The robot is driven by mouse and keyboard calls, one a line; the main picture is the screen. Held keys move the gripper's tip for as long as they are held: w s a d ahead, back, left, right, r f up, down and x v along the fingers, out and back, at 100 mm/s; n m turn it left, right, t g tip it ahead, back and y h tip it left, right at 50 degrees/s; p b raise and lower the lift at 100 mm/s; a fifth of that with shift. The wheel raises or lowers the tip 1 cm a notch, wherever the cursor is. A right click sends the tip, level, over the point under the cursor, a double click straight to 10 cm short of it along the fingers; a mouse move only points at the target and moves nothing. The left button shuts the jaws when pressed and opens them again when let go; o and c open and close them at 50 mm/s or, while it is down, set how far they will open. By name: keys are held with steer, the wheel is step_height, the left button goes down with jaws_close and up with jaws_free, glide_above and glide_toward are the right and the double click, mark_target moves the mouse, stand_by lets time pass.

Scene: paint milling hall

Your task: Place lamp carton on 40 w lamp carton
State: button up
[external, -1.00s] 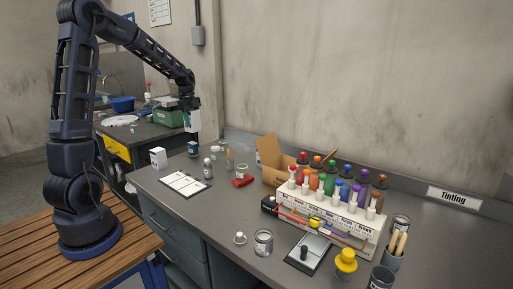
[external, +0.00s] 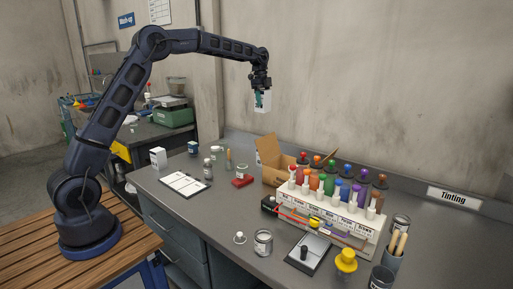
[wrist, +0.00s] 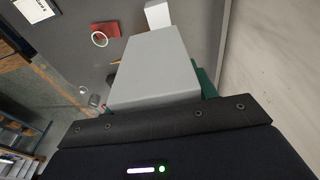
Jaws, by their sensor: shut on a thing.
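My gripper (external: 261,97) is shut on a white carton (external: 265,103), held high above the back of the grey bench, near the wall. In the wrist view the held carton (wrist: 155,72) fills the middle, with a green finger (wrist: 207,82) showing beside it. Another white carton (external: 158,158) stands upright at the left end of the bench, well apart from the held one. I cannot read a wattage on either carton. A white block also shows at the top of the wrist view (wrist: 157,14); I cannot tell which thing it is.
A small dark blue box (external: 193,148), glass jars (external: 217,153), a clipboard (external: 185,184) and a red item (external: 243,181) sit on the bench. An open cardboard box (external: 272,160) and a white rack of colour bottles (external: 330,212) stand to the right.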

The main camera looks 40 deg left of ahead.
steer(key=shift+w+d, duration=0.15)
steer(key=shift+d, duration=0.25)
steer(key=shift+d+f, duration=0.1)
steer(key=shift+f, duration=0.25)
step_height(320, 180, down, 19)
steer(key=shift+f, duration=0.1)
steer(key=shift+f, duration=0.1)
steer(key=o, duration=1)
